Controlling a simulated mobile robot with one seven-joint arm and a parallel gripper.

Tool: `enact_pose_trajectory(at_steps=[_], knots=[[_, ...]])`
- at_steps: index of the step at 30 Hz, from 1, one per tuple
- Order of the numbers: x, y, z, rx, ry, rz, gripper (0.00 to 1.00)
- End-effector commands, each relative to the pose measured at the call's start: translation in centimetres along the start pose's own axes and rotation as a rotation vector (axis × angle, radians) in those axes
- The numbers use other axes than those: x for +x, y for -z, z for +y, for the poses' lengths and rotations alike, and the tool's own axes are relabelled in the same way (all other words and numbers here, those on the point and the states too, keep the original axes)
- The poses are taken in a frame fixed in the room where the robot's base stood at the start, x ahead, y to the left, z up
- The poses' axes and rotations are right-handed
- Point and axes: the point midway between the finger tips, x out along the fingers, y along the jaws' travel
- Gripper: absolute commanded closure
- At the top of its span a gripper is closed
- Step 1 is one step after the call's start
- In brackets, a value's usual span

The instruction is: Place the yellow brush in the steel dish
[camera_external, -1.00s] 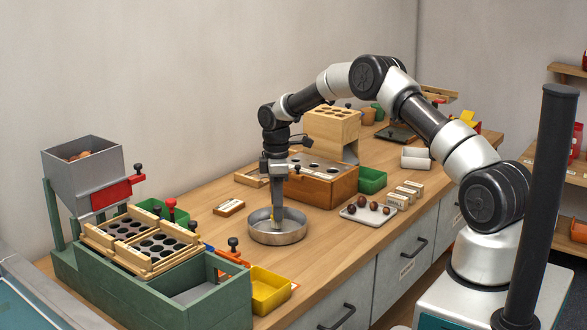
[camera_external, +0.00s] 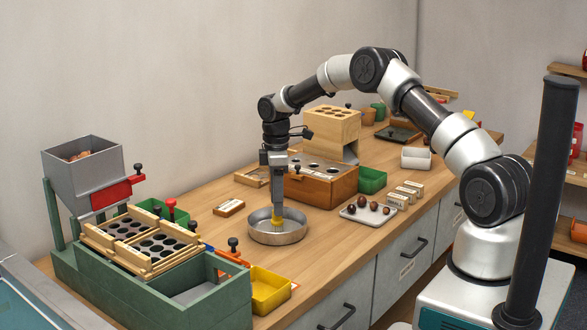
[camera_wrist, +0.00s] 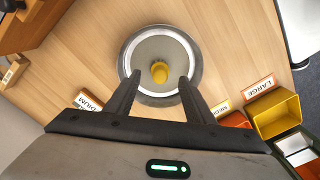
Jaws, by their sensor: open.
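The round steel dish (camera_external: 298,235) stands on the wooden bench, below my gripper. The yellow brush (camera_external: 277,220) is inside the dish, and only a small part of it shows under the fingers in the external view. In the wrist view the brush (camera_wrist: 160,72) shows end-on as a yellow round shape near the middle of the dish (camera_wrist: 150,45). My gripper (camera_wrist: 160,80) is open, with one finger on each side of the brush and visible gaps to both. In the external view my gripper (camera_external: 278,208) points straight down over the dish.
A yellow bin (camera_external: 268,290) and a green sorting box (camera_external: 215,300) stand left of the dish. A white tray (camera_external: 352,213) with chestnuts is to the right. A wooden box with holes (camera_external: 325,185) is behind. Bare bench lies around the dish.

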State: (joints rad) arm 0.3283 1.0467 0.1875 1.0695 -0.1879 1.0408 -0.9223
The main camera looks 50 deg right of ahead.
Motion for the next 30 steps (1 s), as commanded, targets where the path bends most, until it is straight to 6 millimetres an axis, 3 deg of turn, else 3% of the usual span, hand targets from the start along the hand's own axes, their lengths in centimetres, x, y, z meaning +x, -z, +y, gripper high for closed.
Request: enact_pose_trajectory(at_steps=[1, 9, 23, 26, 30], knots=[[-1.4, 0.0, 0.0, 0.000, -0.001, 0.000, 0.51], [-4.9, 0.0, 0.0, 0.000, 0.000, 0.000, 0.51], [-5.5, 0.1, -0.1, 0.002, -0.004, 0.001, 0.51], [-8.4, 0.4, -0.8, 0.019, -0.023, 0.007, 0.51], [-16.6, 0.8, -3.5, 0.077, -0.075, 0.026, 0.51]])
